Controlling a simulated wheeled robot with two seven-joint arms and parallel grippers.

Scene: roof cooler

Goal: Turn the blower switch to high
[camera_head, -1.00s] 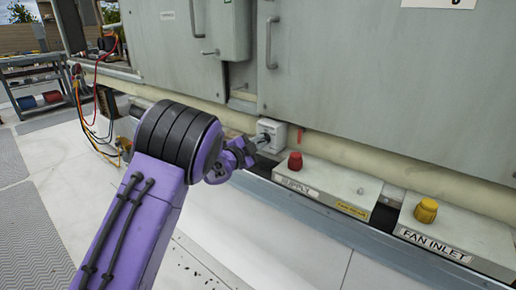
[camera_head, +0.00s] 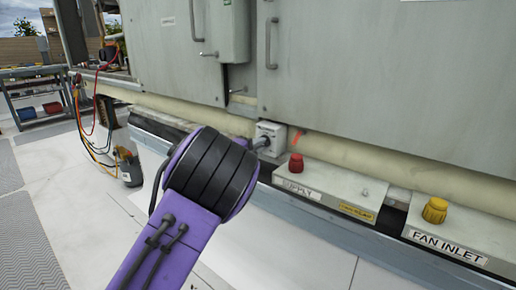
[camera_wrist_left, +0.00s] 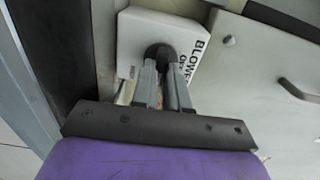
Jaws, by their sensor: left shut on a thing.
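The blower switch is a small white box (camera_head: 271,136) on the cooler's lower edge, below the grey door panels. My right gripper is not in view.
A red knob (camera_head: 296,163) on the SUPPLY box (camera_head: 330,184) and a yellow knob (camera_head: 435,210) on the FAN INLET box (camera_head: 462,232) stand to the right. Door handles (camera_head: 271,43) stick out above. A yellow tool with hoses (camera_head: 130,168) stands left. The floor in front is clear.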

